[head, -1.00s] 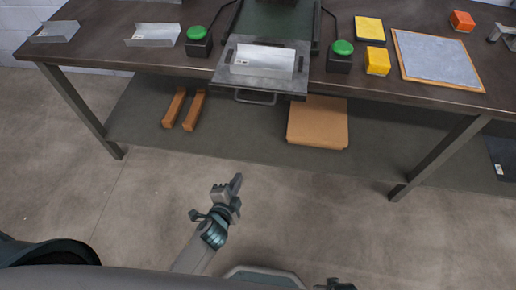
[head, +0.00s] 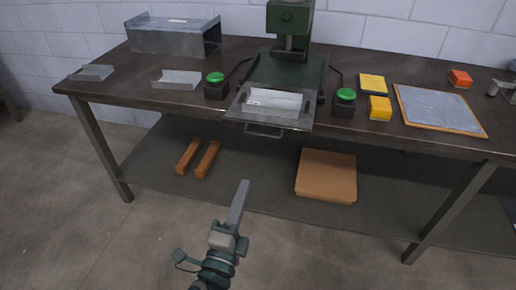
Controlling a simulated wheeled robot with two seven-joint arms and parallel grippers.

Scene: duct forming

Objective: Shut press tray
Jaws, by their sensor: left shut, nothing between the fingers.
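The press (head: 289,40) is dark green and stands at the back middle of the workbench. Its tray (head: 238,112) is pulled out toward me and reaches past the bench's front edge. A bent sheet-metal piece (head: 275,101) lies in the tray. The tray's bar handle (head: 263,134) hangs at its front. My left gripper (head: 241,200) is shut and empty, low in front of the bench and apart from the tray handle. My right gripper is not in view.
Green-topped buttons stand left (head: 216,86) and right (head: 345,103) of the tray. Metal channels (head: 177,80) and a larger metal duct (head: 173,38) are at left. A yellow block (head: 380,108) and framed grey panel (head: 439,108) are at right. A lower shelf (head: 250,185) holds wooden bars and a brown box (head: 326,176).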

